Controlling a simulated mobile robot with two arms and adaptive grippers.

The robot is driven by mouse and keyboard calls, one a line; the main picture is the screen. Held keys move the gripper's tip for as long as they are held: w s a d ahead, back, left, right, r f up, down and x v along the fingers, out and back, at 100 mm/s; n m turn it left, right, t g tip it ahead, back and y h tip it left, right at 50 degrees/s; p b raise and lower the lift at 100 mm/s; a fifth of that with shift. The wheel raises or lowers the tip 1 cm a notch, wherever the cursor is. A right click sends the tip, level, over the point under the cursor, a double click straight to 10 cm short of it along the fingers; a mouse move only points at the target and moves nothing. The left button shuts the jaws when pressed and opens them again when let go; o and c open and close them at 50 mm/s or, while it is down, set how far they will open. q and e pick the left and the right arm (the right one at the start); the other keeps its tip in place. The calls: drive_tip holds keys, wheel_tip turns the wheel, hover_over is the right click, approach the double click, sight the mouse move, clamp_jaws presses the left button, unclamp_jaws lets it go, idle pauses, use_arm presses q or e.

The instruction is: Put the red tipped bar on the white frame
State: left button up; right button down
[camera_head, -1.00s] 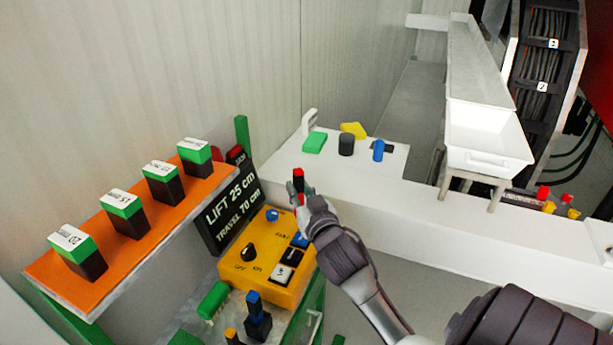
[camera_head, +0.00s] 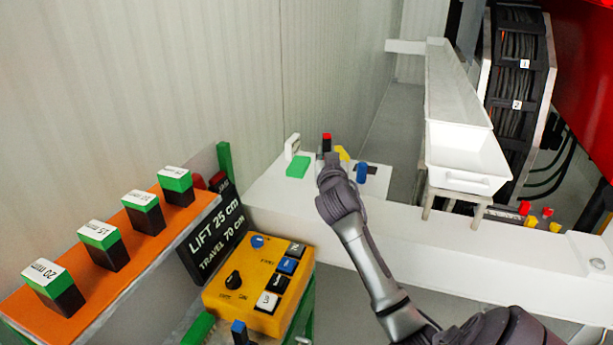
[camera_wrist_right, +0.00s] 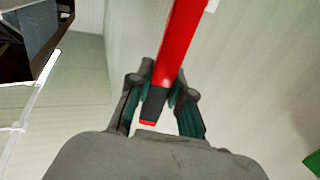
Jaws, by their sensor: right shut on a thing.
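The red tipped bar (camera_head: 327,142) shows its red end with a dark band just above my right gripper (camera_head: 331,163) in the head view. In the right wrist view the bar (camera_wrist_right: 182,40) is long and red with a dark section near its lower end. My right gripper (camera_wrist_right: 160,100) is shut on that dark section. In the head view the gripper is over the far part of the white frame (camera_head: 410,222), near the blocks there. Whether the bar touches the frame cannot be told. My left gripper is not in view.
A green block (camera_head: 297,167), a yellow piece (camera_head: 342,153) and a blue cylinder (camera_head: 361,173) are near the gripper. A yellow control box (camera_head: 225,290) and an orange shelf (camera_head: 105,285) with several green-and-black blocks stand at left. A white trough (camera_head: 468,160) stands at right.

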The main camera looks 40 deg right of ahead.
drive_tip(key=w+a+f, duration=0.1)
drive_tip(key=f, duration=0.1)
drive_tip(key=w+a+f, duration=0.1)
drive_tip(key=f, duration=0.1)
drive_tip(key=w+a+f+p, duration=0.1)
drive_tip(key=f, duration=0.1)
drive_tip(key=shift+w+f, duration=0.25)
drive_tip(key=shift+f, duration=0.1)
drive_tip(key=shift+f, duration=0.1)
drive_tip(key=c, duration=1.1)
unclamp_jaws()
drive_tip(key=b+v, duration=0.2)
drive_tip(key=v, duration=1)
drive_tip(key=shift+s+b, duration=0.1)
drive_tip(key=shift+b, duration=0.2)
